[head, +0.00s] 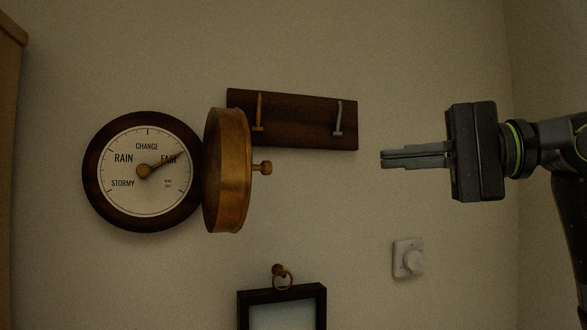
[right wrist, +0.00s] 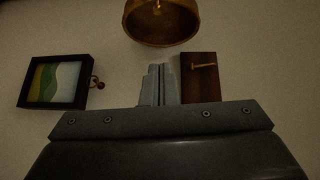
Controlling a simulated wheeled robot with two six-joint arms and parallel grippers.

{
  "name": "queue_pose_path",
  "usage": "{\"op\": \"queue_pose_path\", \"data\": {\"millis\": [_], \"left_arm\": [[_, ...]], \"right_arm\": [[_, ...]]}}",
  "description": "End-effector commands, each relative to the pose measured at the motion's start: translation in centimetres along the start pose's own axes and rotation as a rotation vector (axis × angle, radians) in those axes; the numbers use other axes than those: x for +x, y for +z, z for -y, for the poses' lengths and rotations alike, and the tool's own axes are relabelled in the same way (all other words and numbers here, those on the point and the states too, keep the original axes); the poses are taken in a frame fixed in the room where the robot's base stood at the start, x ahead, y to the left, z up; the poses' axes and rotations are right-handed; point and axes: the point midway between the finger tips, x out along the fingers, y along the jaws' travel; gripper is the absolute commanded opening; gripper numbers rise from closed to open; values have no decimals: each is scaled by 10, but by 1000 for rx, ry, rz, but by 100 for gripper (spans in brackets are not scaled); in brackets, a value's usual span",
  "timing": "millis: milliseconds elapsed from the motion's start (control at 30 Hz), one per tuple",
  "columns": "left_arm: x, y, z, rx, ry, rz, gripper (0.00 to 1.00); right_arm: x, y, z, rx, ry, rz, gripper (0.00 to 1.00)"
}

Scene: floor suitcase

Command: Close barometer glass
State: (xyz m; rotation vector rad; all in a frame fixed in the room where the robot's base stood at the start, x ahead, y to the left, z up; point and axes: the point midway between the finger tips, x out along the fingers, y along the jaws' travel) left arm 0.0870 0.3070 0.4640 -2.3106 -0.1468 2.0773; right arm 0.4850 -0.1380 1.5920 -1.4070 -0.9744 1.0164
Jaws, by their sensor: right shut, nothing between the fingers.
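The barometer (head: 120,200) hangs on the wall at the left of the head view, with a dark round rim and a white dial. Its brass-framed glass cover (head: 228,170) stands swung open at the dial's right side, seen nearly edge-on, with a small brass knob (head: 263,168) pointing right. In the right wrist view the brass cover (right wrist: 162,22) shows at the top, beyond the fingers. My right gripper (head: 383,159) is shut and empty, to the right of the knob and apart from it. It also shows in the right wrist view (right wrist: 158,70). My left gripper is not in view.
A dark hook board (head: 300,118) with two hooks is on the wall behind and right of the cover. A framed picture (head: 282,292) hangs below from a ring. Open space lies between knob and gripper.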

Motion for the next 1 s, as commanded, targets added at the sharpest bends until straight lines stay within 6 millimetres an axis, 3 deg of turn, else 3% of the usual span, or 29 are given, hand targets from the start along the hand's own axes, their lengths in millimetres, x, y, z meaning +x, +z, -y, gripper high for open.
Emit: {"op": "queue_pose_path", "data": {"millis": [267, 733, 1000], "left_arm": [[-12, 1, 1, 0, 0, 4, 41], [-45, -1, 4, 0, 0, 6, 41], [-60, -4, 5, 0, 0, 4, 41]], "right_arm": [[23, 3, 5, -27, 8, -4, 0], [102, 3, 5, -22, 6, -2, 0], [124, 26, 3, -23, 6, -5, 0]]}}
